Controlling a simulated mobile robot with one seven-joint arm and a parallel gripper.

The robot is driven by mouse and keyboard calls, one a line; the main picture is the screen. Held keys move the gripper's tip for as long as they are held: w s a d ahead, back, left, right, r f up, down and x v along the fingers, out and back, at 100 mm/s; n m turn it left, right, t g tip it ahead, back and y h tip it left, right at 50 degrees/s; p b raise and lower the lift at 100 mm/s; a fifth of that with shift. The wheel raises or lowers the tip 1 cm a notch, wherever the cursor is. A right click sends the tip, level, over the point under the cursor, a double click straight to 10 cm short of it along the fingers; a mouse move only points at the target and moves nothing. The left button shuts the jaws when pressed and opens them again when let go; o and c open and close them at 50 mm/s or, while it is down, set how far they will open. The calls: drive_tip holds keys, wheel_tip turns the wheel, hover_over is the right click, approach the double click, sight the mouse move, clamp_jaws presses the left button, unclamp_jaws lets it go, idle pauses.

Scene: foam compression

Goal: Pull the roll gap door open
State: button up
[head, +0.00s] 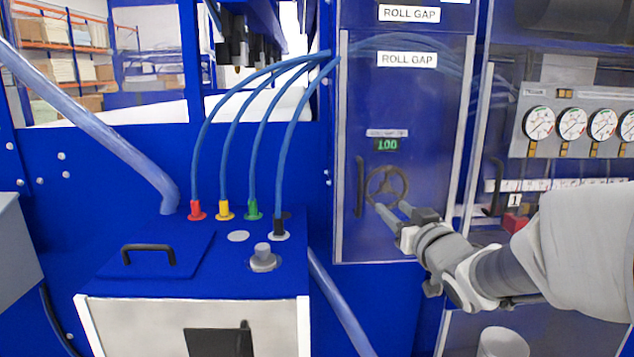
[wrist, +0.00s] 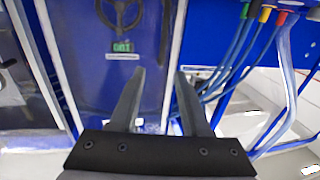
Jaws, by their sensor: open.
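The roll gap door (head: 395,105) is a blue, see-through panel in a light frame, labelled ROLL GAP, and looks closed. Its black vertical handle (head: 360,187) is at the left edge, beside a dark handwheel (head: 387,185) under a green 100 display (head: 386,145). My gripper (head: 391,207) is in front of the door, just below the handwheel and right of the handle. In the wrist view my gripper (wrist: 160,71) is open with nothing between its fingers. The handle (wrist: 166,30) shows ahead of the fingertips there, with the handwheel (wrist: 121,12) beside it.
Blue hoses (head: 285,130) with coloured fittings rise from a blue cabinet (head: 110,290) left of the door. Pressure gauges (head: 572,124) and another black handle (head: 496,187) are to the right. A white cylinder (head: 503,342) stands below my arm.

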sight(361, 182)
drive_tip(key=w+a, duration=0.1)
drive_tip(key=w, duration=0.4)
drive_tip(key=w+a+p, duration=0.1)
drive_tip(key=w, duration=0.5)
drive_tip(key=w+a, duration=0.1)
drive_tip(key=w, duration=0.5)
drive_tip(key=shift+w+a, duration=0.1)
drive_tip(key=shift+a, duration=0.3)
drive_tip(key=shift+c, duration=0.2)
clamp_jaws()
idle(0.5)
